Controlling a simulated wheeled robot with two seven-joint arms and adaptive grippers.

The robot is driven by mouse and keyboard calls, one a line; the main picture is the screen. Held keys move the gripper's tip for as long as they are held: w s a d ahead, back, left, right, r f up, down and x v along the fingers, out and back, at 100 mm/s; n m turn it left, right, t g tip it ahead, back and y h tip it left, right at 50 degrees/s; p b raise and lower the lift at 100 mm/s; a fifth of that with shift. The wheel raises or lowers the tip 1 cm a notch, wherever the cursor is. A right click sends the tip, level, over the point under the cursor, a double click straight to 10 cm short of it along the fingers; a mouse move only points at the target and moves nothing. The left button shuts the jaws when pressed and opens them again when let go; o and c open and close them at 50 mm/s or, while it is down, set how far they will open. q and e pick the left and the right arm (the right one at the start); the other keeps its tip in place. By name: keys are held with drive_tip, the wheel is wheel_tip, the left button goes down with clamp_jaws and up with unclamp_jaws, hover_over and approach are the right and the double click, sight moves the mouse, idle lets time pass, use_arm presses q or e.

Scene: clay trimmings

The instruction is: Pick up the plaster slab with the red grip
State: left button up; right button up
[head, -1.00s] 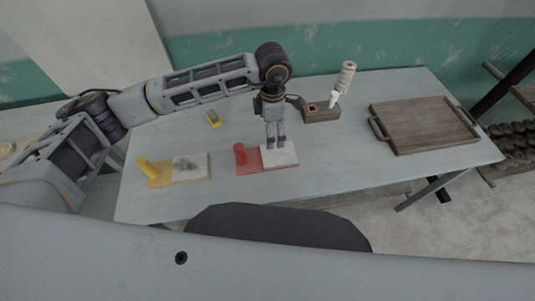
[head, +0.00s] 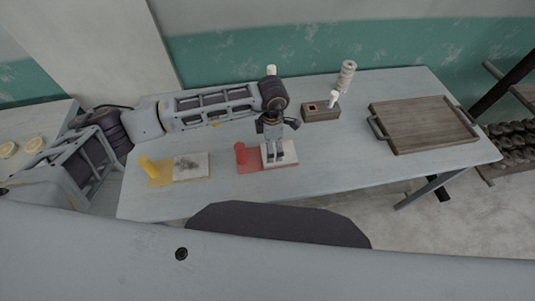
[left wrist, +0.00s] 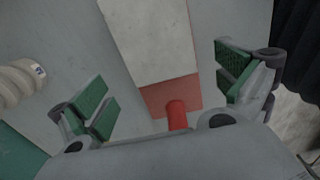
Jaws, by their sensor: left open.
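The plaster slab with the red grip (head: 288,151) lies flat on the table. It has a white plaster part on the right and a red part with an upright red cylinder grip (head: 240,153) on the left. My left gripper (head: 274,160) points down over the white part, its fingers covering some of it. In the left wrist view the open gripper (left wrist: 163,82) has the white slab (left wrist: 155,40) between its green-padded fingers, with the red grip (left wrist: 177,115) near the palm. Contact cannot be told. My right gripper is not in view.
A slab with a yellow grip (head: 192,167) lies to the left on the table (head: 330,175). Behind stand a small wooden box (head: 320,113) and a ribbed white piece (head: 346,75). A wooden tray (head: 425,127) lies at the right. Table between slab and tray is clear.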

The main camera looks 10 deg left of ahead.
use_arm(q)
drive_tip(key=shift+f, duration=0.1)
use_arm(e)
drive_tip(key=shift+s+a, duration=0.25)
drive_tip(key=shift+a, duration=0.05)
use_arm(q)
drive_tip(key=shift+f, duration=0.1)
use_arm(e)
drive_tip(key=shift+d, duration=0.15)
